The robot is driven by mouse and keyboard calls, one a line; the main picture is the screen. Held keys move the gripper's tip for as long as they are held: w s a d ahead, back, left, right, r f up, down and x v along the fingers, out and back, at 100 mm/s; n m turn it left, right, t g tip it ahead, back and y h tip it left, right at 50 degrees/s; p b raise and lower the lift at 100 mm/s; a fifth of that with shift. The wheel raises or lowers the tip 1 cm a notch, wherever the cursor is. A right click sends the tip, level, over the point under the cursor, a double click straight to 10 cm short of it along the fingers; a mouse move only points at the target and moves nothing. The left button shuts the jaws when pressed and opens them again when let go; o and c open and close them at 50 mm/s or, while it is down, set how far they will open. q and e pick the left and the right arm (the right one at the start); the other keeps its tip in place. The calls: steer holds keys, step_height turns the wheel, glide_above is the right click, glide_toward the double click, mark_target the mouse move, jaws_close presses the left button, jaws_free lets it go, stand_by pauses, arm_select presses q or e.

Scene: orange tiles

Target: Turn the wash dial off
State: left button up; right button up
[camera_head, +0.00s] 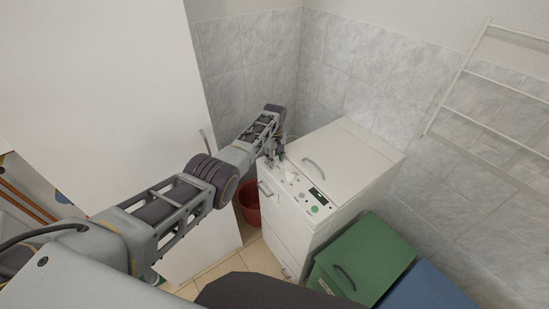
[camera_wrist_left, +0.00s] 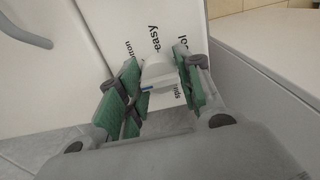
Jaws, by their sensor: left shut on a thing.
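The white washing machine (camera_head: 345,160) stands against the tiled wall, its control panel (camera_head: 305,190) along the near top edge. My left gripper (camera_head: 273,157) is at the panel's far left end. In the left wrist view, its green-padded fingers (camera_wrist_left: 158,80) are shut on a white dial (camera_wrist_left: 158,68), one finger on each side. The dial has a small blue mark at its lower edge. Printed words on the panel around it are partly hidden by the fingers. The head view does not show the dial's setting clearly. My right gripper is out of view.
A green box (camera_head: 365,258) and a blue one (camera_head: 430,287) stand right of the machine. A red bucket (camera_head: 249,203) is on the floor at its left. A tall white cabinet (camera_head: 115,90) stands left. A rack (camera_head: 480,75) hangs on the wall.

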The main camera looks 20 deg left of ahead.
arm_select(q)
steer(key=shift+w+r, duration=0.1)
steer(key=shift+r, duration=0.05)
steer(key=o, duration=1)
steer(key=shift+o, duration=0.2)
steer(key=shift+r, duration=0.9)
step_height(320, 180, up, 10)
steer(key=shift+f, duration=0.1)
